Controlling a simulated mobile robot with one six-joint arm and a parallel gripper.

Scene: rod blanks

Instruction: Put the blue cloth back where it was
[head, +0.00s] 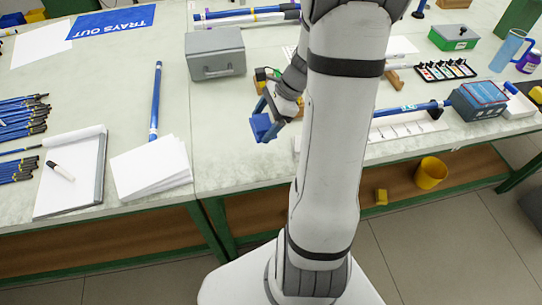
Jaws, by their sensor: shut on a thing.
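My gripper (269,112) is left of my arm, over the front middle of the table, and points downward. It is shut on the blue cloth (263,128), a small, bunched dark blue piece at the fingertips. The cloth seems to hang just above the bare table top; whether it touches the table cannot be told. Part of the table behind is hidden by my arm.
White papers (150,168), a notepad (72,175) and a blue rod (155,101) lie left. A blue-grey box (478,101) stands right. Table between papers and gripper is clear.

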